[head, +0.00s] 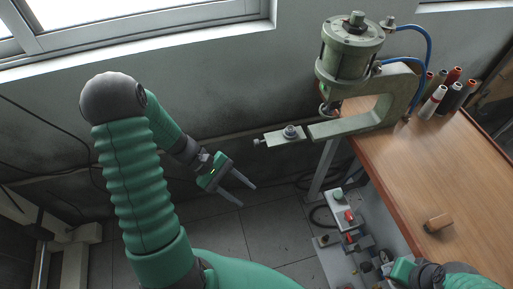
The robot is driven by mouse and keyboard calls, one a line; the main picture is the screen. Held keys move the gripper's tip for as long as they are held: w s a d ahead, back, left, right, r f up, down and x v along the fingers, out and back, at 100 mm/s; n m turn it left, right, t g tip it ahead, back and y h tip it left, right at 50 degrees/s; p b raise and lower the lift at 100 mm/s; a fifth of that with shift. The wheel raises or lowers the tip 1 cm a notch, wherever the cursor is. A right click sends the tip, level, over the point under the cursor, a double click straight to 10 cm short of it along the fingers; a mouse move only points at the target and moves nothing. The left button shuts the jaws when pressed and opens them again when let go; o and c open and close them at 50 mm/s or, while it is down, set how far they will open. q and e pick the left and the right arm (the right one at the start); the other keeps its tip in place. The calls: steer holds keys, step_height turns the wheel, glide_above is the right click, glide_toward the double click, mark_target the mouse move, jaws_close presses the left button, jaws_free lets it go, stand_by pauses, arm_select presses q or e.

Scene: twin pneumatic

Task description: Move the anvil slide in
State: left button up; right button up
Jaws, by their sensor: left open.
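The anvil slide (283,137) looks to be the flat grey bar with a round knob on top. It sticks out to the left from the lower arm of the green pneumatic press (350,45). My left gripper (247,196) is open and empty, in front of the wall, below and left of the bar in the picture. Its two fingers point to the lower right and it touches nothing. My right gripper (388,270) shows only in part at the bottom right, near the table's front edge. Its fingers cannot be made out.
The press stands at the back left corner of the wooden table (455,150). A control box (345,212) sits below the table's left edge.

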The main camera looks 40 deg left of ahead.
arm_select(q)
steer(key=w+a+r+n+t+b, duration=0.1)
steer(key=w+a+n+t+b, duration=0.1)
steer(key=a+n+t, duration=1.2)
steer(key=m+g, duration=0.1)
steer(key=m, duration=0.4)
glide_toward(255, 143)
steer(key=x, duration=0.3)
steer(key=f+p+x, duration=0.1)
steer(key=x, duration=0.6)
steer(key=shift+w+a+f+p, duration=0.25)
steer(key=shift+w+p, duration=0.15)
steer(key=shift+d+r, duration=0.1)
steer(key=shift+d, duration=0.1)
steer(key=shift+a, duration=0.25)
steer(key=c, duration=0.8)
jaws_close()
arm_select(e)
steer(key=shift+w+a+f, duration=0.1)
steer(key=shift+a+f, duration=0.4)
steer(key=shift+f, duration=0.05)
